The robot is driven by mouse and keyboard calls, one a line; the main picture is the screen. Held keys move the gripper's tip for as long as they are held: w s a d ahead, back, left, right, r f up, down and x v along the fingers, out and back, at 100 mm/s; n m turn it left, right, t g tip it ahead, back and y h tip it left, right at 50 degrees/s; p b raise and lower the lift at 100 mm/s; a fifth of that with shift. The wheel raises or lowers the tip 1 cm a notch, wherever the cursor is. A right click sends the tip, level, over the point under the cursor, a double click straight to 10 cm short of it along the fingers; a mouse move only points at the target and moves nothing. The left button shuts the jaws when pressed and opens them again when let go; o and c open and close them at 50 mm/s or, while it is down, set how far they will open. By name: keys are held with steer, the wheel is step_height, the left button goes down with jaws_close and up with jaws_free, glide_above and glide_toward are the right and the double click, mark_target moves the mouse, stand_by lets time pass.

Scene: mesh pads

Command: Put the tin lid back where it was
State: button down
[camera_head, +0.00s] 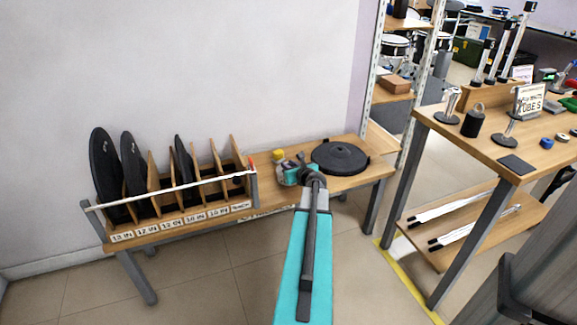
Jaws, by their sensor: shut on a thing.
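My gripper (290,173) is at the end of my teal arm, over the right part of the wooden bench, left of a black round pad. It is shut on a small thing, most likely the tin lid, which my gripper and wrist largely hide. A small pale round tin (281,176) appears just left of the gripper, partly covered by it. I cannot tell whether the held thing touches the tin. A small yellow object (278,155) stands just behind.
A rack (170,188) with labelled slots holds several black discs at the left of the bench (370,174). A black round pad (340,157) lies right of my gripper. A second table (480,140) with weights and stands is at the right, with floor between.

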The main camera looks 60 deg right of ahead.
steer(key=shift+f, duration=0.25)
steer(key=c, duration=1.6)
jaws_free()
steer(key=shift+r, duration=0.1)
steer(key=shift+r, duration=0.1)
steer(key=shift+r+p, duration=0.3)
steer(key=shift+r, duration=0.15)
steer(key=p+v, duration=0.1)
steer(key=v, duration=1.1)
steer(key=shift+f+p, duration=0.15)
steer(key=shift+p, duration=0.15)
